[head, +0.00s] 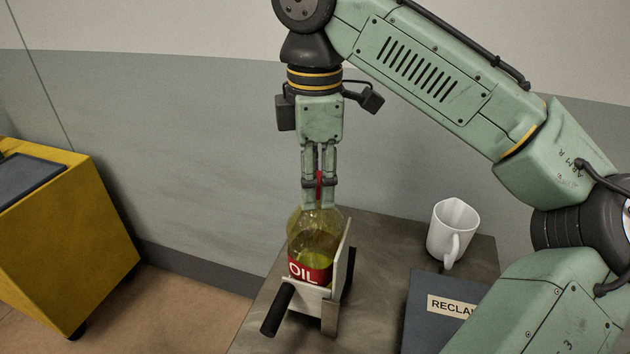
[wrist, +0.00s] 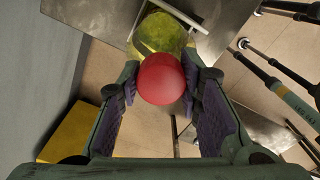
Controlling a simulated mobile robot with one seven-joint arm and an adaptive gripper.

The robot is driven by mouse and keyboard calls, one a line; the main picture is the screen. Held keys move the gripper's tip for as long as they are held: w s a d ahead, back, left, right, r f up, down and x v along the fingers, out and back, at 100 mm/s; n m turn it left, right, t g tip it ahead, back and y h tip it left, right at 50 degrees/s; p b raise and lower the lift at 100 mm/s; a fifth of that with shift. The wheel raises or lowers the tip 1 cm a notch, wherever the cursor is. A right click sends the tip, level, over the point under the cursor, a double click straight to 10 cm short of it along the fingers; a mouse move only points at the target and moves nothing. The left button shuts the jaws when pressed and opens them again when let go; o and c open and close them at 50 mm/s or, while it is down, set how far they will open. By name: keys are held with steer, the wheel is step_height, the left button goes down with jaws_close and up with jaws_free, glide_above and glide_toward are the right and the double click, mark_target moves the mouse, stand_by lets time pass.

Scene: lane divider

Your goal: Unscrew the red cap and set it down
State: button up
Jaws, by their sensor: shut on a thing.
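The red cap (head: 319,184) is between the two fingers of my gripper (head: 319,193), which is shut on it from both sides. In the wrist view the round cap (wrist: 161,78) fills the gap between the dark finger pads of my gripper (wrist: 161,88). The clear oil bottle (head: 311,243), with yellow-green oil and a red OIL label, stands upright right below the fingertips. It also shows behind the cap in the wrist view (wrist: 160,32). The fingers and cap hide the bottle's neck, so I cannot tell whether the cap still sits on it.
A pale holder (head: 330,310) with a black handle (head: 277,309) is around the bottle's lower part on the grey table (head: 375,240). A white mug (head: 453,232) and a dark blue book (head: 432,310) are to the right. A yellow cabinet (head: 75,240) stands at the left.

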steer(key=shift+n, duration=0.6)
steer(key=shift+n, duration=0.9)
steer(key=shift+n, duration=0.9)
steer(key=shift+n, duration=0.8)
